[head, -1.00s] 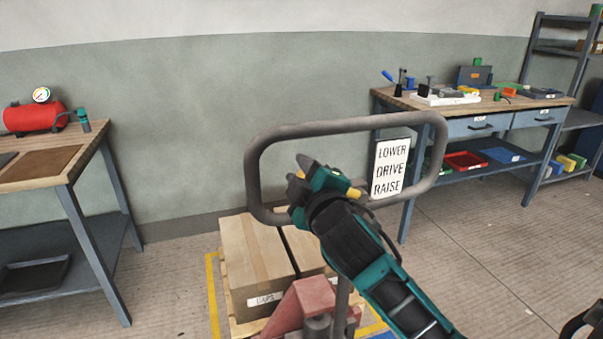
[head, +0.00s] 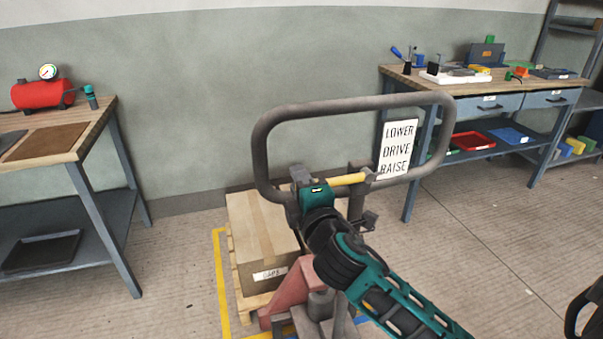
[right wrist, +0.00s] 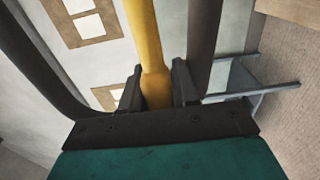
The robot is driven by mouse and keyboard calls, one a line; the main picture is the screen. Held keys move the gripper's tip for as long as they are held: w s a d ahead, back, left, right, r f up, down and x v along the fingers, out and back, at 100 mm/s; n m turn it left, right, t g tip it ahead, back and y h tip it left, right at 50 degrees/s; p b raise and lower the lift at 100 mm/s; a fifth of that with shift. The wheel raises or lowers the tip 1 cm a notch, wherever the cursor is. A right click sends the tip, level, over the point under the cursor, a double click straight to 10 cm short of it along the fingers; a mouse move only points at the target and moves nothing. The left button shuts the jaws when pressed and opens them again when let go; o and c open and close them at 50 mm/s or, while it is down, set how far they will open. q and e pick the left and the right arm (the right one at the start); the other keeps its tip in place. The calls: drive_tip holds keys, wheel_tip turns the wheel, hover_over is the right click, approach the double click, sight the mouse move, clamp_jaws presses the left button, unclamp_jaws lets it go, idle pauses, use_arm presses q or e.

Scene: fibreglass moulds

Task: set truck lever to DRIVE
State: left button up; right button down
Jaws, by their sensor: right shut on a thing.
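The truck's grey loop handle (head: 350,104) stands in the middle of the head view. A white plate (head: 398,148) on its right side reads LOWER, DRIVE, RAISE from top to bottom. The yellow lever (head: 348,180) lies nearly level inside the lower part of the loop, its right end close to the RAISE line. My right gripper (head: 304,176) is at the lever's left end. In the right wrist view the yellow lever (right wrist: 146,45) runs between the two dark fingers, and the gripper (right wrist: 158,88) is shut on it. My left gripper is not in view.
The red truck body (head: 291,296) is below, beside a carton (head: 262,232) on a pallet. A workbench (head: 80,150) with a red tank (head: 42,94) is at left. Another bench (head: 480,88) with tools is at right. Floor between the truck and right bench is clear.

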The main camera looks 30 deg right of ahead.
drive_tip(key=c, duration=1)
unclamp_jaws()
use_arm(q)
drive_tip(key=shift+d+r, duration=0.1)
use_arm(e)
drive_tip(key=shift+o, duration=0.4)
drive_tip(key=shift+f, duration=0.2)
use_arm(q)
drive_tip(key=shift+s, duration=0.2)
use_arm(e)
drive_tip(key=shift+s, duration=0.25)
